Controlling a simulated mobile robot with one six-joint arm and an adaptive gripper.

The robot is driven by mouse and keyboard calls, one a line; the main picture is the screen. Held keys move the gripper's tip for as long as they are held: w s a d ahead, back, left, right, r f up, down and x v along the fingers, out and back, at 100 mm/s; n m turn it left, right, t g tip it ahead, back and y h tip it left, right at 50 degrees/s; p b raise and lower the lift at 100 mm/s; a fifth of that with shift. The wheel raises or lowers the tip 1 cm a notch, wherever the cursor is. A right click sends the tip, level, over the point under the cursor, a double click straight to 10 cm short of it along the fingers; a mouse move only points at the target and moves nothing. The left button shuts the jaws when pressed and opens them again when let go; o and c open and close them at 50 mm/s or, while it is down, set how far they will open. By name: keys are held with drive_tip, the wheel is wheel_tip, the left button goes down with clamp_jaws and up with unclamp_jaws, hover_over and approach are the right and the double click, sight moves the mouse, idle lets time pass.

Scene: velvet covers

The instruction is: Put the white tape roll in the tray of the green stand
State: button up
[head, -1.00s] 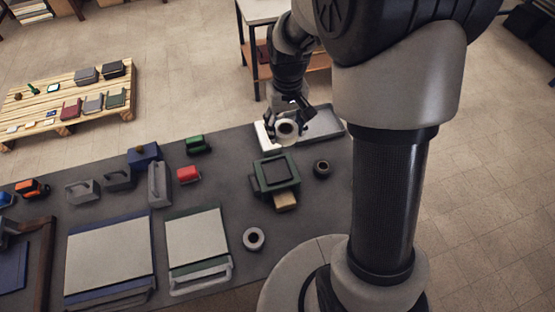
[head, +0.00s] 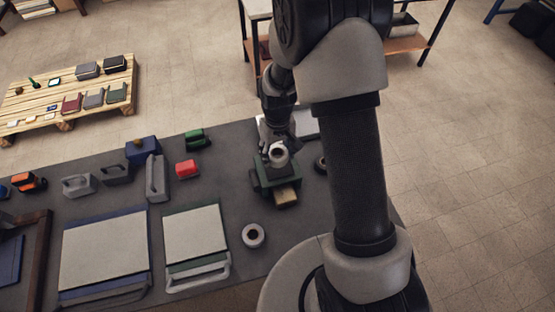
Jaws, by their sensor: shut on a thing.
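The white tape roll (head: 279,158) is in my gripper (head: 274,148), which is shut on it. The roll is at or just above the green stand (head: 264,189); I cannot tell whether it touches the stand. My gripper and the roll cover most of the stand's top and its tray. A tan block (head: 286,197) shows at the stand's front.
A grey-white roll (head: 253,235) lies on the dark table in front of the stand. A dark roll (head: 321,164) is right of it, partly behind my arm. A red block (head: 187,168) and a green one (head: 196,138) stand to the left. A pale tray (head: 304,122) lies behind.

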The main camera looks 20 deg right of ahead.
sight(278, 161)
wheel_tip(278, 161, down, 4)
drive_tip(key=shift+f+b, duration=0.1)
drive_tip(key=shift+b, duration=0.35)
drive_tip(key=shift+s+f, duration=0.1)
drive_tip(key=shift+f, duration=0.15)
drive_tip(key=o, duration=0.7)
drive_tip(key=shift+r, duration=0.1)
drive_tip(key=o, duration=0.4)
drive_tip(key=shift+c, duration=0.2)
